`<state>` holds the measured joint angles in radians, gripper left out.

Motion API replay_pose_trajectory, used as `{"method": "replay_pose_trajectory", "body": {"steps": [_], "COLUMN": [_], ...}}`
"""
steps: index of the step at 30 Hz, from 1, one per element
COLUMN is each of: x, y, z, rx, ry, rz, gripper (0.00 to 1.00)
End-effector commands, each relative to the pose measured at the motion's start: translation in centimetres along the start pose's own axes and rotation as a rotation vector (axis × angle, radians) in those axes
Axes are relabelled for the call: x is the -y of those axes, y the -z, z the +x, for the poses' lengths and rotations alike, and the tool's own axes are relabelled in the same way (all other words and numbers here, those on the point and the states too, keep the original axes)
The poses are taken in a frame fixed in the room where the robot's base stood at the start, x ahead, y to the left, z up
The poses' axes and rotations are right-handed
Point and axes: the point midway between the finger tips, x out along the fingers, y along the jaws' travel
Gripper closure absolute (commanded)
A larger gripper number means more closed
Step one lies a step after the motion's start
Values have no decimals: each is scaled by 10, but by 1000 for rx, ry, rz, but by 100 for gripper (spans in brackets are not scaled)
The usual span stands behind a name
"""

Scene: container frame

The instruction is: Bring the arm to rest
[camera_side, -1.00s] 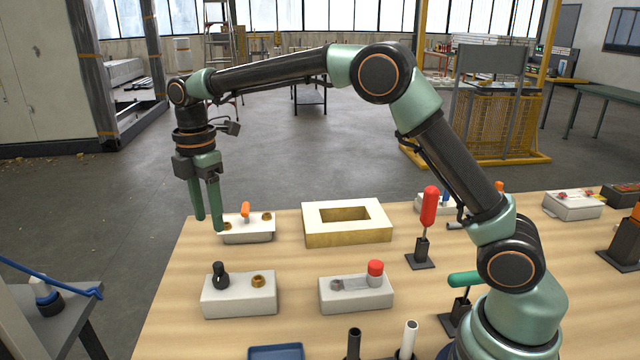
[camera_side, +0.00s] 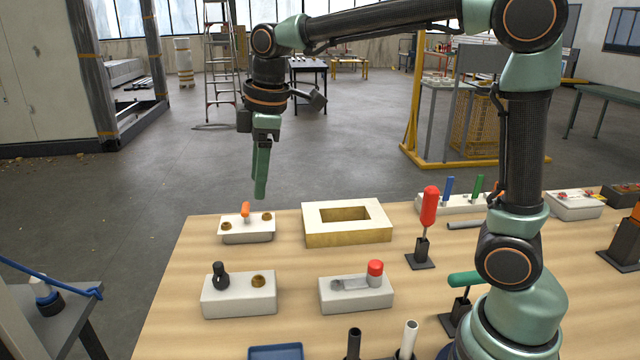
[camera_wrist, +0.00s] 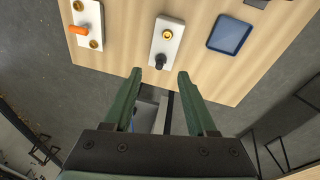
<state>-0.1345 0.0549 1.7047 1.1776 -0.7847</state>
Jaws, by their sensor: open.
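My gripper (camera_side: 261,172) hangs pointing down in the side view, above the back left part of the table and clear of everything. In the wrist view my gripper (camera_wrist: 157,84) shows two green fingers spread apart with nothing between them. In the side view a white block with an orange peg (camera_side: 246,229) stands below the fingertips at the table's back left. A white block with a black knob (camera_side: 239,294) stands nearer the front; it also shows in the wrist view (camera_wrist: 168,43), beyond the fingertips.
A container frame (camera_side: 346,236) with a rectangular opening lies at the back middle. A block with a red cap (camera_side: 356,295), a red-handled tool upright in a stand (camera_side: 423,240) and a blue tray (camera_side: 275,352) are also on the wooden table (camera_side: 180,325). The air around my gripper is free.

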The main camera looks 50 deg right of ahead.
Motion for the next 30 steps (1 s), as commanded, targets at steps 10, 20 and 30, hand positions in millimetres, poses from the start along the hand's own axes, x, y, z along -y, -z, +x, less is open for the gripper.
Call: {"method": "replay_pose_trajectory", "body": {"steps": [10, 20, 30], "x": [40, 71, 74], "y": [-78, -124, -129], "z": [-20, -5, -2], "rx": [-132, -244, -257], "ry": [-111, -155, -158], "rz": [518, 864, 909], "gripper": [43, 43, 43]}}
